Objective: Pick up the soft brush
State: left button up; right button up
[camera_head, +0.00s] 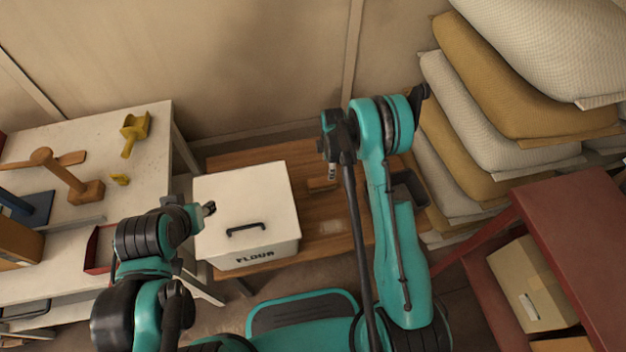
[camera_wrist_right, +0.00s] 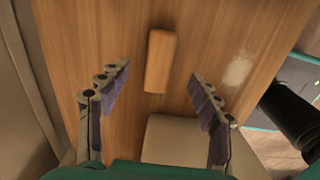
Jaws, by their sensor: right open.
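The soft brush looks to be the plain orange-brown wooden piece (camera_wrist_right: 160,60) lying on the wooden bench in the right wrist view. In the head view it (camera_head: 321,184) is a small brown shape right of the flour box. Its bristles are not visible. My right gripper (camera_head: 332,173) is above the bench, pointing down over the brush area. In the wrist view the right gripper (camera_wrist_right: 158,105) is open and empty, its fingers spread apart, with the brush beyond the fingertips. My left gripper (camera_head: 208,208) is at the flour box's left side; its finger opening is unclear.
Stacked sacks (camera_head: 480,120) rise at right. A pale table (camera_head: 95,140) at left holds a yellow scoop (camera_head: 134,130).

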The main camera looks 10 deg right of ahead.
jog(key=b, duration=0.1)
send_over(326, 180)
jog(key=shift+n, duration=0.3)
notch_tip(326, 180, down, 5)
jog(key=shift+d+r, duration=0.1)
jog(key=shift+r, duration=0.05)
notch_tip(326, 180, down, 6)
jog(key=b, duration=0.3)
jog(key=shift+r, duration=0.3)
jog(key=c, duration=1.4)
jog(key=shift+c, duration=0.2)
notch_tip(326, 180, up, 10)
jog(key=p, duration=0.4)
